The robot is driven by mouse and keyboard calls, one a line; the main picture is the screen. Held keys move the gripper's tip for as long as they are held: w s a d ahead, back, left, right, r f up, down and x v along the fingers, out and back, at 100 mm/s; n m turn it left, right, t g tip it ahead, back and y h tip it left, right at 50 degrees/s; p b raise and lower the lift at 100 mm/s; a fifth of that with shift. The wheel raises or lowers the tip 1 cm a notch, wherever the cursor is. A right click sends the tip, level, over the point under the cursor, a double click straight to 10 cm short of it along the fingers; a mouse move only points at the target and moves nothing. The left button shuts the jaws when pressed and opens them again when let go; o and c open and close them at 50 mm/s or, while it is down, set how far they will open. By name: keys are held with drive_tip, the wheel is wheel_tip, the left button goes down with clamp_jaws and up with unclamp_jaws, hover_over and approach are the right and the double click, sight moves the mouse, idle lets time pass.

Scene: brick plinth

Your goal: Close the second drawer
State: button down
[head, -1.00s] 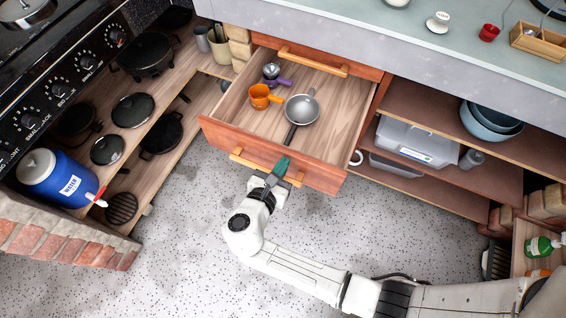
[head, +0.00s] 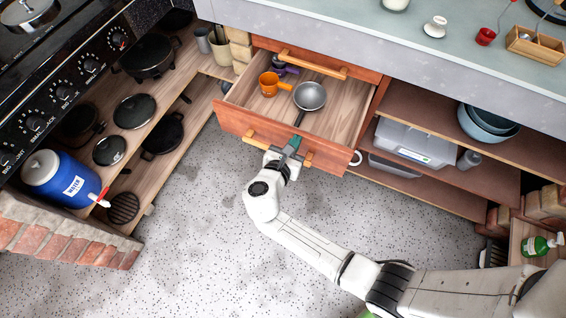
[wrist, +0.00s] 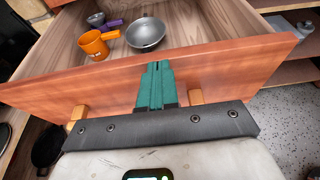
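The second drawer (head: 232,121) is partly open, below the shut top drawer with its own wooden handle (head: 314,63). Its reddish wooden front also shows across the wrist view (wrist: 235,68). A light wooden handle (head: 256,140) runs along the front; in the wrist view it is mostly hidden by my gripper. My gripper (head: 293,142) is at the front near the handle's right part. In the wrist view its green fingers (wrist: 156,66) are together with nothing visible between them, their tips at the front face; contact is hard to judge.
The drawer holds a grey pan (head: 310,97), an orange pot (head: 269,83) and a purple-handled utensil (head: 288,70). Open shelves with pans stand left, by a blue water jug (head: 61,180). Right shelves hold a clear bin (head: 415,144). The speckled floor in front is clear.

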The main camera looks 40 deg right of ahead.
drive_tip(key=w+d+b, duration=0.2)
drive_tip(key=w+d, duration=0.3)
drive_tip(key=d, duration=0.5)
drive_tip(key=w+d+b, duration=0.2)
drive_tip(key=w+d, duration=0.4)
drive_tip(key=d, duration=0.4)
drive_tip(key=shift+w+d, duration=0.15)
drive_tip(key=shift+w, duration=0.15)
